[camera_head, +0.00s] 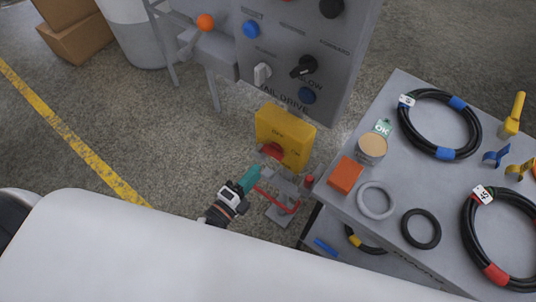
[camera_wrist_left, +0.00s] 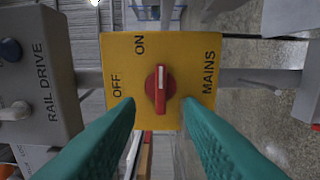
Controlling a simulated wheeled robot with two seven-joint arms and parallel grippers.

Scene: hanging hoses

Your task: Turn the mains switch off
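The mains switch is a red rotary knob (camera_wrist_left: 160,90) with a white mark on a yellow box (camera_wrist_left: 200,50). In the left wrist view the mark points up the picture, to the side where ON is printed; OFF is printed at the left. In the head view the knob (camera_head: 272,150) sits on the lower face of the box (camera_head: 297,133). My left gripper (camera_head: 253,173) is just in front of the box. Its teal fingers (camera_wrist_left: 157,106) are open, one to each side of the knob, with gaps to it. My right gripper is in neither view.
A grey rail drive panel (camera_head: 300,50) stands behind the box. A grey table (camera_head: 388,208) at the right holds hose coils (camera_head: 440,153), rings (camera_head: 376,200), a tin (camera_head: 372,147) and an orange block (camera_head: 345,175). A red bar (camera_head: 280,206) is low beneath the box.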

